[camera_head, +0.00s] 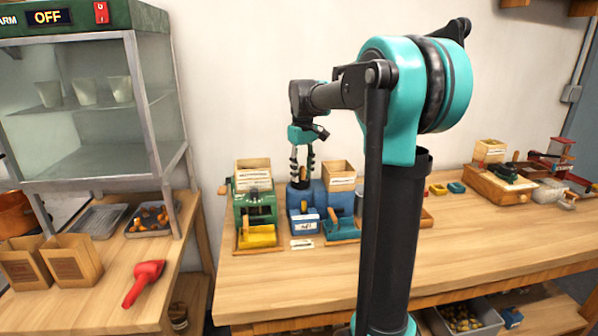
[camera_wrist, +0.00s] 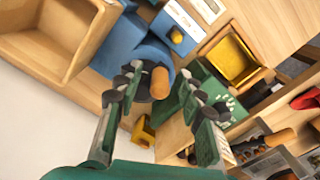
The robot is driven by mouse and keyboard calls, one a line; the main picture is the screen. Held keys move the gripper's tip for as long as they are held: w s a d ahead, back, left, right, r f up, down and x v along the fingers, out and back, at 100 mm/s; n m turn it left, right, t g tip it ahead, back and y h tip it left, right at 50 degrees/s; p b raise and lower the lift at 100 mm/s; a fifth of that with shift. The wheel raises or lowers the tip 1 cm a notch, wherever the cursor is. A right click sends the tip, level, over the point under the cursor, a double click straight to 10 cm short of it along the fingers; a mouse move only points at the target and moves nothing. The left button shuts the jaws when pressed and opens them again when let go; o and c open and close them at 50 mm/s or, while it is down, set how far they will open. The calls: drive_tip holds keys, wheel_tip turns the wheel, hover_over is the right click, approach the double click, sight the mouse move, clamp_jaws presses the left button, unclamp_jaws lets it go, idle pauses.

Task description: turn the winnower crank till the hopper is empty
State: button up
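A blue machine (camera_head: 337,201) with a wooden hopper box (camera_head: 338,170) on top stands on the right bench, beside a green machine (camera_head: 256,201) with its own wooden box (camera_head: 253,170). Labels do not read clearly, so I cannot tell which is the winnower. My gripper (camera_head: 301,168) points down by the left side of the blue machine. In the wrist view, a brown crank knob (camera_wrist: 160,82) lies between the open fingers of my gripper (camera_wrist: 160,76), with visible gaps. The part seen of the wooden box (camera_wrist: 48,40) shows bare inner walls; its full contents are hidden.
A yellow tray (camera_head: 257,236) sits before the green machine. A glass-fronted warmer cabinet (camera_head: 90,110), paper bags (camera_head: 73,260) and a red scoop (camera_head: 144,281) are at left.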

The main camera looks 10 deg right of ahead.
drive_tip(key=shift+r, duration=3.75)
clamp_jaws()
